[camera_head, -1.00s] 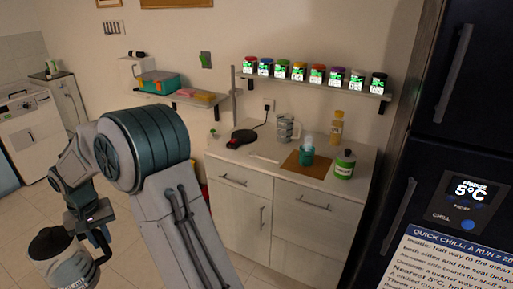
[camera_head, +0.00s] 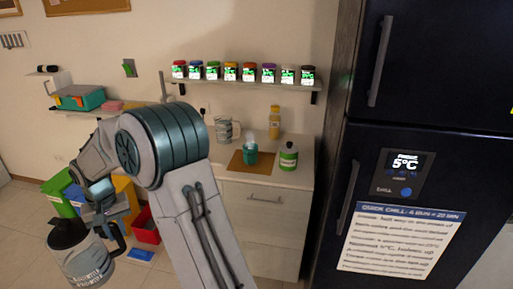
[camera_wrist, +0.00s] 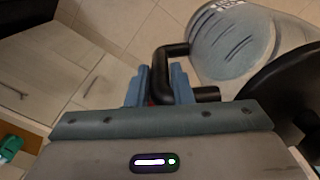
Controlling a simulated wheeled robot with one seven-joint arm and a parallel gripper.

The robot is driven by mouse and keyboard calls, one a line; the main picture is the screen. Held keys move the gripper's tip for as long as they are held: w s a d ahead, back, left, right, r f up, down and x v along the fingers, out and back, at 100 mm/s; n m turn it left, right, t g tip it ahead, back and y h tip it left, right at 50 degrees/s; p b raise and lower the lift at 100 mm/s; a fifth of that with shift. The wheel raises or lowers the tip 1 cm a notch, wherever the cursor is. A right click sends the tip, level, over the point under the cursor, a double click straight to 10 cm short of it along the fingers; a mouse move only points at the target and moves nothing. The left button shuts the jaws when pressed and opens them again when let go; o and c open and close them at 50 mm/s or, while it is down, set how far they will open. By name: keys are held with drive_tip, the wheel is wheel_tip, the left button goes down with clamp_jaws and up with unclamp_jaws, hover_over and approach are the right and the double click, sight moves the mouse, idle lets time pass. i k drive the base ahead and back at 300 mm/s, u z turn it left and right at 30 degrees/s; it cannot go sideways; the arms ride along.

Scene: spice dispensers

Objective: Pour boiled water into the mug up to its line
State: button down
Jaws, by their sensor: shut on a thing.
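My gripper (camera_head: 108,230) is shut on the black handle of a kettle (camera_head: 85,262) with a pale grey, marked body and a dark lid, held over the floor at the lower left of the head view. In the wrist view, the blue fingers of my gripper (camera_wrist: 160,86) close around the handle, and part of the kettle (camera_wrist: 232,42) shows at the top right. A teal cup, apparently the mug (camera_head: 250,157), stands on a brown board (camera_head: 237,163) on the counter, with something pale above it. Its fill line is too small to make out.
The counter (camera_head: 290,177) also holds a grey-white jug (camera_head: 223,129), a yellow bottle (camera_head: 274,122) and a green-and-white jar (camera_head: 288,157). Several spice dispensers line a shelf (camera_head: 245,83) above. A dark fridge (camera_head: 410,150) stands right; coloured bins (camera_head: 145,226) sit behind my arm.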

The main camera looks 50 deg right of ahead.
sight(250, 156)
drive_tip(key=z, duration=0.95)
drive_tip(key=i, duration=1.65)
